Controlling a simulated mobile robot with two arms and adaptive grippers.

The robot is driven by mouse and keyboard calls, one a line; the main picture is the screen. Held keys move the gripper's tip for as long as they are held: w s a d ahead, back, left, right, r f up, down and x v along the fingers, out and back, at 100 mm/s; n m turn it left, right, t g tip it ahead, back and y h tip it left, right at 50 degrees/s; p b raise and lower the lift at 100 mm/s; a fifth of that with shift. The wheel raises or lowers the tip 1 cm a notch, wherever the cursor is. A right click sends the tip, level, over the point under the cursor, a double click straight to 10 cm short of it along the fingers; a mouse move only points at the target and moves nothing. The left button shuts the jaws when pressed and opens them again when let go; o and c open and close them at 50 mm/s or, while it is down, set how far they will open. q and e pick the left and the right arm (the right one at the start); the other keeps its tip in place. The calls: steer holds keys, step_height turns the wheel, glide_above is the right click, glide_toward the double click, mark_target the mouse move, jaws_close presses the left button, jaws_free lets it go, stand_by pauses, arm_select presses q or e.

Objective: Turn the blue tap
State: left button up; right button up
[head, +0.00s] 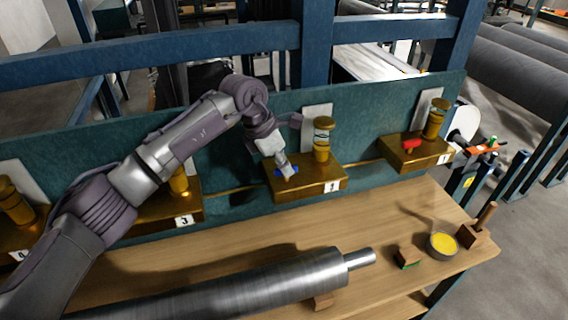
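The blue tap (278,172) sits on top of a brass block (311,184) in the middle of the teal panel, and only bits of blue show. My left gripper (286,170) reaches down from the upper left, with its tip right at the tap and covering most of it. Whether its fingers are open or closed around the tap is too small to tell. My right gripper is not in view.
A brass block with a red tap (411,144) stands to the right, and a block labelled 3 (184,220) to the left. A metal roll (235,284) lies along the wooden bench front. A bowl with yellow contents (443,244) and wooden pieces stand at the bench's right end.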

arm_select(q)
jaws_close()
steer(key=shift+f+n+t+b, duration=0.2)
steer(key=shift+n+t+b, duration=0.1)
steer(key=shift+n+b, duration=0.6)
steer(key=n+t+y+b, duration=0.1)
steer(key=n+b, duration=0.3)
steer(key=b, duration=0.1)
steer(key=n+t+y+b, duration=0.1)
steer(key=n+y+b, duration=0.1)
steer(key=n+b, duration=0.3)
steer(key=shift+s+d+n, duration=0.1)
steer(key=shift+d+n, duration=0.05)
steer(key=shift+n, duration=0.15)
steer(key=shift+d+n+t+y+b, duration=0.1)
steer(key=shift+n+t+y+b, duration=0.3)
steer(key=shift+n+b, duration=0.75)
steer(key=shift+r+n+y+b, duration=0.2)
steer(key=shift+n+y+b, duration=0.55)
steer(key=shift+n, duration=0.8)
